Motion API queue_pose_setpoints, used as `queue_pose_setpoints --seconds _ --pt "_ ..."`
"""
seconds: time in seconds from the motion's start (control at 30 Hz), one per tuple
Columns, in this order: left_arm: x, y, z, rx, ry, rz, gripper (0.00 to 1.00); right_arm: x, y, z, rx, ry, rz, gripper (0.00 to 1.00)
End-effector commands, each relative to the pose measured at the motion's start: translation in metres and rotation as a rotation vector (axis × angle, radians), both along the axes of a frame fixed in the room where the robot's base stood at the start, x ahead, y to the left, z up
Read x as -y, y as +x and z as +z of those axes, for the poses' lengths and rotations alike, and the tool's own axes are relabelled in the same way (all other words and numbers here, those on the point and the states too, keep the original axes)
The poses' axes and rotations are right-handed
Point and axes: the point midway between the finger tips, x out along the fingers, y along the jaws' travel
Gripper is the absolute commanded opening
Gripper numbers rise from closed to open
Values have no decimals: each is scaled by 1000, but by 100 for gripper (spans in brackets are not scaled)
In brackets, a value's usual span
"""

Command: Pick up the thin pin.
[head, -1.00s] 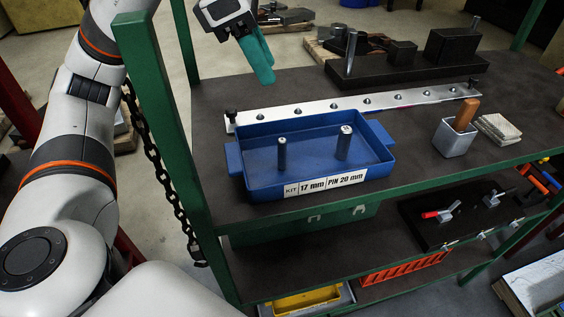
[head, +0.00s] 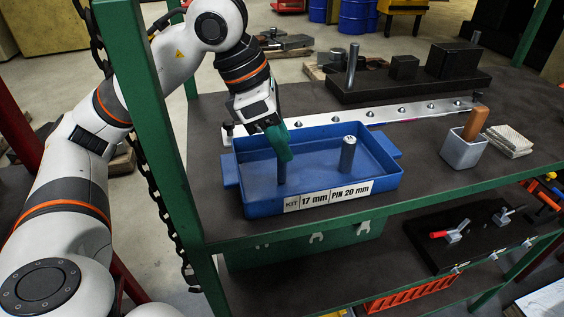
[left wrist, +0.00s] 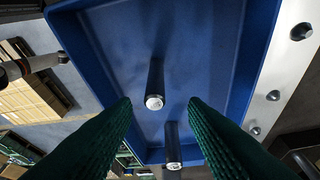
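Two upright grey pins stand in a blue tray (head: 261,209). The left, thinner pin (head: 281,179) is partly hidden behind my green fingers; the thicker pin (head: 347,156) stands to its right. My left gripper (head: 284,156) is over the tray at the thin pin's upper part. In the left wrist view the gripper (left wrist: 160,103) is open, its fingers wide apart. The pin that seems to be the thin one (left wrist: 155,78) shows between the fingertips, with clear gaps on both sides. The other pin (left wrist: 172,143) shows lower. My right gripper is not in view.
A metal strip with studs (head: 393,114) lies behind the tray. A grey cup with an orange-brown handle in it (head: 460,152) and a pale stack (head: 508,141) stand to the right. A green shelf post (head: 150,130) rises at the left, near my arm.

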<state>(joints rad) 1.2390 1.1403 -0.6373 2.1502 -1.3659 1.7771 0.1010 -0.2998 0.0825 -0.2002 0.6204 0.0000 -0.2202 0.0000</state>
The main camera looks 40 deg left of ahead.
Motion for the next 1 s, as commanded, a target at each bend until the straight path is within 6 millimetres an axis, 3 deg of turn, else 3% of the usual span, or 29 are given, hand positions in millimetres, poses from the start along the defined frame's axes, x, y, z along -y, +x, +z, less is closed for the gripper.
queue_pose_setpoints --seconds 0.3,0.57,0.67,0.83,1.0 --pt "9 2 -42 -4 1 -1 40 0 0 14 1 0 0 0" --pt "10 4 -46 0 1 -1 40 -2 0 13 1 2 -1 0" --pt "10 3 -46 0 1 -1 28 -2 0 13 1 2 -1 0" --pt "10 3 -46 0 1 -1 0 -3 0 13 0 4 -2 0" --pt "10 4 -45 0 0 0 0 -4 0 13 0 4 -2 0"
